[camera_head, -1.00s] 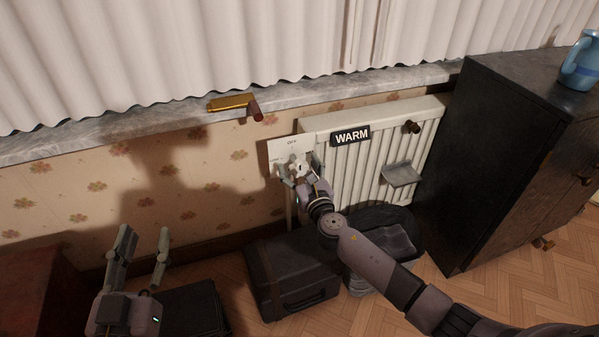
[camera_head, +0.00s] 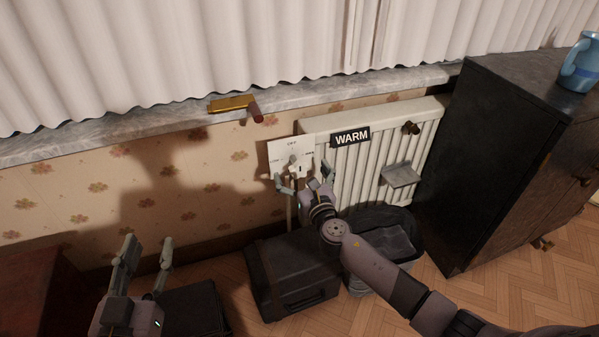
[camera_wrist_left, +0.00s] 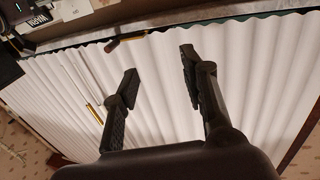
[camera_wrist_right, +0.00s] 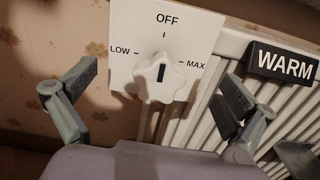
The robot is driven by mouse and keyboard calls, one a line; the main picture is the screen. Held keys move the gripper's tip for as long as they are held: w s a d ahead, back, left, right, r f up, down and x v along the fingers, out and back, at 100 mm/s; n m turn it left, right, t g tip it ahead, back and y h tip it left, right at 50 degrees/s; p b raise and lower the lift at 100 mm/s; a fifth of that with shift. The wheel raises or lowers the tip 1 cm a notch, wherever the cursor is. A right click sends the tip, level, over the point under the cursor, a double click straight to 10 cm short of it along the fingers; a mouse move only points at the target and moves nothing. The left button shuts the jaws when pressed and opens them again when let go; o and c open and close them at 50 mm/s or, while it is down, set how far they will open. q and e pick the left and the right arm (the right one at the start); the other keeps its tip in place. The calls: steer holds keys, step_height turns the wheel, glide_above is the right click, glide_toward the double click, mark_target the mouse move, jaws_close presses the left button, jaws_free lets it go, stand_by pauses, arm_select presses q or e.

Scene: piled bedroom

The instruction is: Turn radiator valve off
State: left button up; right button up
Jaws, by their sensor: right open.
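The white radiator valve knob (camera_wrist_right: 160,79) is star-shaped and sits on a white dial plate (camera_wrist_right: 190,28) marked LOW, OFF and MAX. Its black mark stands nearly upright, toward the OFF tick. In the head view the plate (camera_head: 275,152) hangs on the wall left of the radiator (camera_head: 432,118). My right gripper (camera_head: 304,177) is open, just in front of and below the knob. In the right wrist view its fingers stand apart on either side, clear of the knob. My left gripper (camera_head: 147,247) is open and empty at the lower left, far from the valve.
A black WARM sign (camera_head: 351,137) is on the radiator, with a small grey shelf (camera_head: 401,175). A dark cabinet (camera_head: 490,150) stands at right with a blue jug (camera_head: 581,68). A dark case (camera_head: 290,280) and bin (camera_head: 412,218) crowd the floor below. A brass-coloured handle (camera_head: 232,103) is at the sill.

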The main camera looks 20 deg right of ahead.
steer(key=s, duration=0.2)
steer(key=shift+s+p, duration=0.35)
arm_select(q)
step_height(320, 180, down, 6)
steer(key=s+a+g+y, duration=0.1)
steer(key=g, duration=0.2)
steer(key=shift+s+a+g, duration=0.2)
steer(key=shift+s+g, duration=0.05)
steer(key=shift+g, duration=0.15)
arm_select(e)
steer(key=s, duration=0.3)
steer(key=shift+d, duration=0.1)
arm_select(q)
steer(key=shift+f, duration=0.1)
